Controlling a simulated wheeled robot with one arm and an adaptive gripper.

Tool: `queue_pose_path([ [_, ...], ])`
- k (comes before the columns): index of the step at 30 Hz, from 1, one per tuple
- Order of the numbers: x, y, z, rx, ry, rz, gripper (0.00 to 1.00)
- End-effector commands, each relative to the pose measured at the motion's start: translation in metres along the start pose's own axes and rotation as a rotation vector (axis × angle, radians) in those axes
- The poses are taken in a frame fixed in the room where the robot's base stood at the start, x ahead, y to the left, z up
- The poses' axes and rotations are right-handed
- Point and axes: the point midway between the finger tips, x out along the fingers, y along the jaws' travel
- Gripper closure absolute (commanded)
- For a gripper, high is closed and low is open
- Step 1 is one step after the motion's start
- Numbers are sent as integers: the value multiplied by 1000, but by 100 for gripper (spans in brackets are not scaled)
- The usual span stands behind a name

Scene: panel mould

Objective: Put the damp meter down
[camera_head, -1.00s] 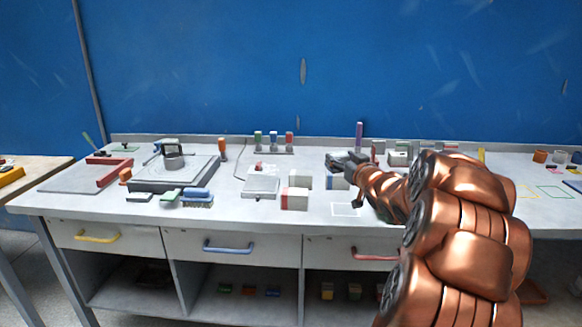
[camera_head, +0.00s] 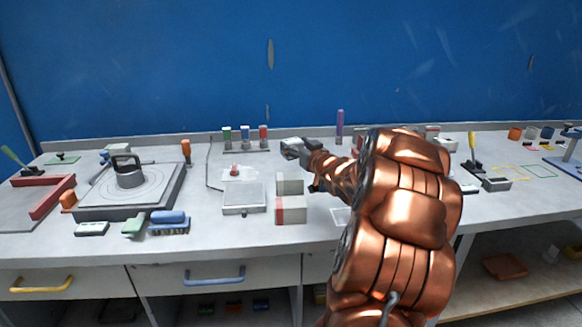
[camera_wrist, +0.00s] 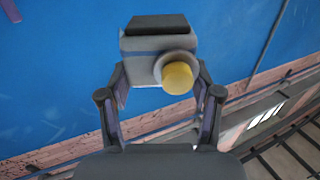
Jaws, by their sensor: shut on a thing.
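My gripper (camera_head: 292,149) is raised above the back middle of the workbench (camera_head: 215,232), left of my copper arm. In the wrist view my gripper (camera_wrist: 160,85) is shut on a grey block-shaped device with a dark top and a round yellow end (camera_wrist: 178,78), which I take for the damp meter (camera_wrist: 140,66). The wrist view shows blue wall behind it, and no bench surface directly under it. In the head view the held device is too small to make out clearly. A white marked outline (camera_head: 339,217) on the bench is partly hidden by my arm.
Grey and red-white blocks (camera_head: 291,210) and a flat scale-like plate (camera_head: 244,197) stand near the gripper. A rack of coloured bottles (camera_head: 245,138) and a purple upright (camera_head: 340,126) are behind.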

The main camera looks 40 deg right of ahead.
Motion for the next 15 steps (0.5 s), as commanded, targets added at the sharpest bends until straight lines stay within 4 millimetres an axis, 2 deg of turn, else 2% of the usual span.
queue_pose_path([
  [3,0,-1,16,-1,2,-2,88],
  [11,0,0,33,-1,0,-1,88],
  [15,-1,0,52,2,-1,1,88],
])
